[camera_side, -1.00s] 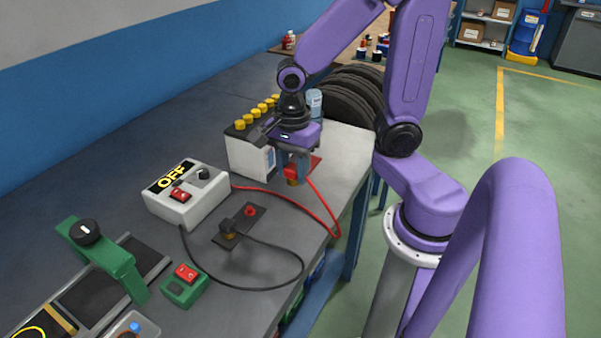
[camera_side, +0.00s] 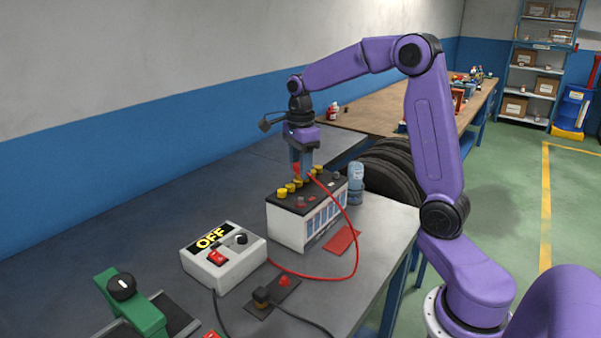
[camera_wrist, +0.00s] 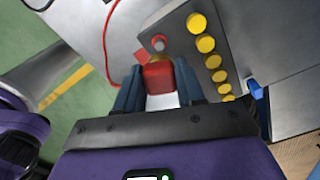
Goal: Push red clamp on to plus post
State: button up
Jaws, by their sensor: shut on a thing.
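My gripper (camera_side: 302,158) points down over the battery (camera_side: 318,224), shut on the red clamp (camera_side: 297,168). In the wrist view the red clamp (camera_wrist: 158,76) sits between my two blue fingers (camera_wrist: 160,92). The battery is a white box with a black top and a row of yellow caps. A grey post with a red ring, likely the plus post, shows in the wrist view (camera_wrist: 158,43), just beyond the clamp and apart from it in that picture. The clamp's height above the battery top is hard to tell. The red cable (camera_side: 357,240) hangs from the clamp.
A grey box marked OFF (camera_side: 224,256) stands left of the battery. A red mat (camera_side: 342,241) lies beside the battery; a blue bottle (camera_side: 356,180) and tyres (camera_side: 392,168) are behind.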

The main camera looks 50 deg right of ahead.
jog(key=shift+f, duration=2.1)
jog(key=shift+f, duration=1.55)
dwell(1.6)
jog(key=shift+r, duration=1.4)
jog(key=shift+f, duration=0.25)
dwell(1.1)
